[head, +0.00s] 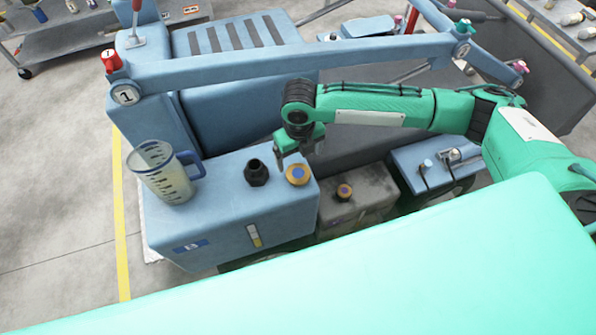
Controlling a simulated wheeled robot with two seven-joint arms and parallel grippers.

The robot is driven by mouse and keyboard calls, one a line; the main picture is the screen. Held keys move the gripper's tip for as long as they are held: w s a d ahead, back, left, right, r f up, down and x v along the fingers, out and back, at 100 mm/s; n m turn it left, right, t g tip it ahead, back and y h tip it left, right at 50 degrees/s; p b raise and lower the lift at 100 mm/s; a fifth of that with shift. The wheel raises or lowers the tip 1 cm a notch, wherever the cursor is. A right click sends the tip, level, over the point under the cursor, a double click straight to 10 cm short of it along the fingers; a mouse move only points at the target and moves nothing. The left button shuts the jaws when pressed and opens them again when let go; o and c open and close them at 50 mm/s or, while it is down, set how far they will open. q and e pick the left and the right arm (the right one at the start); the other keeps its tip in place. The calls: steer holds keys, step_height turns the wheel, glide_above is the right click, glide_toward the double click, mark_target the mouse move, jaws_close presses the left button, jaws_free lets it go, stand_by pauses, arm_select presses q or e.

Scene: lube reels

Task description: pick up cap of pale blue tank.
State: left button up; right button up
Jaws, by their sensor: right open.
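The pale blue tank (205,232) stands at centre left, with a dark blue label and a level gauge on its front. Its cap (297,174), yellow-orange with a bluish centre, sits on the tank's top near the right edge. My right gripper (291,156) comes in from the right and points down, open, just above and behind the cap. Its fingers look empty; whether they touch the cap I cannot tell. My left gripper is out of view.
A black fitting (256,173) and a clear measuring jug (165,173) with a blue handle stand on the same tank. A grey tank (368,195) with its own cap (344,192) is to the right, then another blue tank (408,157). A blue rail (270,68) runs behind.

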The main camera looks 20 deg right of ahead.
mark_target(299, 175)
step_height(299, 175, down, 4)
steer(key=shift+r+p, duration=0.25)
steer(key=shift+p, duration=0.05)
steer(key=shift+f+p, duration=0.35)
steer(key=shift+f, duration=0.15)
step_height(299, 175, down, 4)
steer(key=shift+r+p, duration=0.25)
steer(key=shift+p, duration=0.6)
steer(key=shift+w+f, duration=0.1)
steer(key=shift+f, duration=0.45)
steer(key=c, duration=1.1)
